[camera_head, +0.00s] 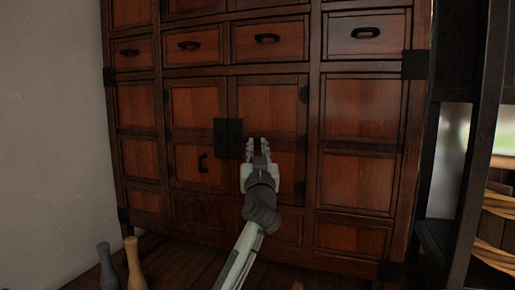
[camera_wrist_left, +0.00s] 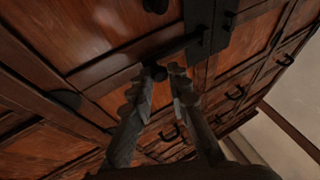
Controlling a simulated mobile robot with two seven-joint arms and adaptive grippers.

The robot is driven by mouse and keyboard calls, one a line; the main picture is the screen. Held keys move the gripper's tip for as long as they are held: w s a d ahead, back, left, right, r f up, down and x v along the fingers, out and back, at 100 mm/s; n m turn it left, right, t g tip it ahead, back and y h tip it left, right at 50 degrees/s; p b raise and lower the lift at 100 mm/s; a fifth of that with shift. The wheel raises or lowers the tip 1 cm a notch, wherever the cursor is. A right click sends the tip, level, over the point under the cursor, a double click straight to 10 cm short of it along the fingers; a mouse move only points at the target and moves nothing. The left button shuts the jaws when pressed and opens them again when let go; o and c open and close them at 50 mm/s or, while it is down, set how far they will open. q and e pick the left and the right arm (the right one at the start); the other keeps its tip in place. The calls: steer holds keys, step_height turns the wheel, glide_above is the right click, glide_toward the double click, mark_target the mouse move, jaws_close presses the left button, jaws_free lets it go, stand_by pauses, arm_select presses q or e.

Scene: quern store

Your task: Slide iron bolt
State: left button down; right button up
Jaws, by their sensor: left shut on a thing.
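The dark iron bolt shows in the left wrist view as a bar (camera_wrist_left: 180,46) running from a black plate (camera_wrist_left: 207,22), with a small knob between my fingertips. In the head view the black plate (camera_head: 228,138) sits at the seam of the two cabinet doors, and my fingers hide most of the bolt. My left gripper (camera_head: 258,148) is right of the plate, in front of the right-hand door. It also shows in the left wrist view (camera_wrist_left: 165,76), its fingers closed on the knob. My right gripper is not in view.
The tall wooden cabinet (camera_head: 360,180) has several drawers with black handles (camera_head: 267,38). Two bottle-shaped objects (camera_head: 133,265) stand at bottom left. A dark shelf frame (camera_head: 480,130) with coiled rope (camera_head: 494,215) is on the right.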

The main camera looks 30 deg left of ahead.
mark_target(246, 141)
arm_select(q)
steer(key=shift+a, duration=0.15)
steer(key=a, duration=0.2)
steer(key=s+a, duration=0.1)
steer(key=a, duration=0.2)
steer(key=shift+s+b, duration=0.1)
steer(key=shift+b, duration=0.2)
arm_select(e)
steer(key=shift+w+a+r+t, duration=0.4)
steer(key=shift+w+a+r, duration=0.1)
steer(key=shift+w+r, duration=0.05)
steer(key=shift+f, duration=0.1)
arm_select(q)
steer(key=c, duration=1.5)
jaws_free()
steer(key=shift+a, duration=0.15)
steer(key=shift+o, duration=0.2)
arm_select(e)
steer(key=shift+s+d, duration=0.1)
